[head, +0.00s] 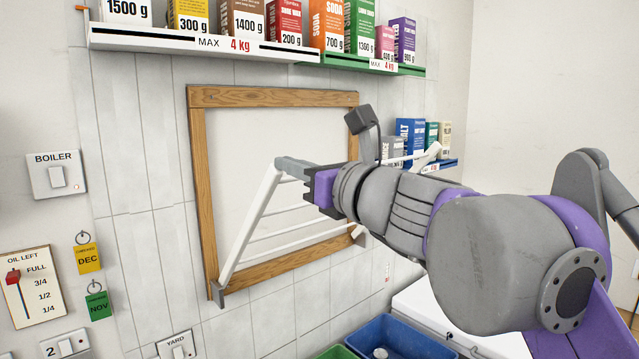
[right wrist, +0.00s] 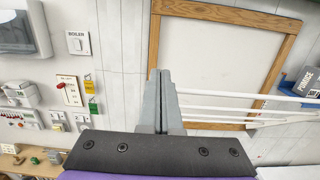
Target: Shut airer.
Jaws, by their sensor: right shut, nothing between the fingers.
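The airer is a wooden frame (head: 199,190) on the tiled wall with a white rack (head: 252,222) of bars. The rack is joined low on the frame and tilts outward, its top edge away from the wall. Its right side is partly hidden behind my right arm. My right gripper (head: 281,163) is shut and empty at the upper end of the rack's left side rail; I cannot tell whether it touches. In the right wrist view the shut fingers (right wrist: 160,74) point at the frame, with the white bars (right wrist: 235,103) just to their right. My left gripper is out of view.
A shelf (head: 190,44) of boxes runs above the frame, and a lower shelf (head: 446,165) stands to its right. A boiler switch (head: 57,176) and tags are on the left wall. A blue bin (head: 400,340) is below. The wall inside the frame is clear.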

